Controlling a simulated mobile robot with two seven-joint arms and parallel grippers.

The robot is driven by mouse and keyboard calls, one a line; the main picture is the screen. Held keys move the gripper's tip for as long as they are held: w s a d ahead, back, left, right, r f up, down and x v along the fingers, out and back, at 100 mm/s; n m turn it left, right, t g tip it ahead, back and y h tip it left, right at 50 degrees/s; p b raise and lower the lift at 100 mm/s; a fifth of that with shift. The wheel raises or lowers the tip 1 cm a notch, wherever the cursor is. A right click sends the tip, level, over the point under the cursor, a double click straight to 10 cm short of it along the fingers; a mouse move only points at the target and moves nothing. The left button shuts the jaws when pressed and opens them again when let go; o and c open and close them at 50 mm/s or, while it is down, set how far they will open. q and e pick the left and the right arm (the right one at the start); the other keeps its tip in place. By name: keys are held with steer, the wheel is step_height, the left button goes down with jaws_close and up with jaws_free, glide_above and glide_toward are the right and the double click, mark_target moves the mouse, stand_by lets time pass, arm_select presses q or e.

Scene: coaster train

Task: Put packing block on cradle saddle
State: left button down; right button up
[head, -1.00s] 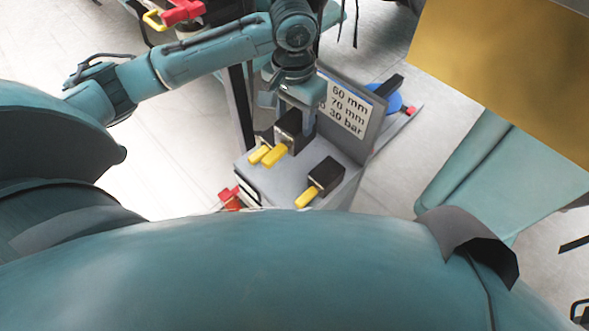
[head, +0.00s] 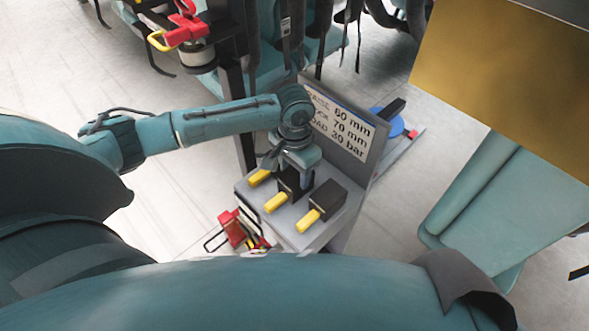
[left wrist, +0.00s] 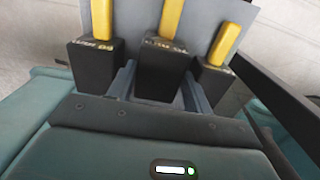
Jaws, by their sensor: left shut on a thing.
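Three black packing blocks with yellow handles are at the stand. My left gripper (head: 296,183) is shut on the middle packing block (head: 284,180), from above. In the left wrist view this block (left wrist: 163,68) sits between the two grey fingers, its yellow handle pointing away. I cannot tell whether it is clear of the stand's top. I cannot make out the cradle saddle with certainty. My right gripper is out of view.
The grey stand (head: 300,240) has an upright sign (head: 340,122) behind the blocks. A blue round part (head: 388,121) lies beyond the sign. A red item (head: 232,230) is at the stand's left side. Teal machinery with dark hanging straps (head: 265,60) stands behind. Pale floor is open at left.

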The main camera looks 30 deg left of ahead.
arm_select(q)
steer(key=shift+r, duration=0.1)
steer(key=c, duration=1.1)
jaws_free()
steer(key=shift+f, duration=0.2)
steer(key=o, duration=0.5)
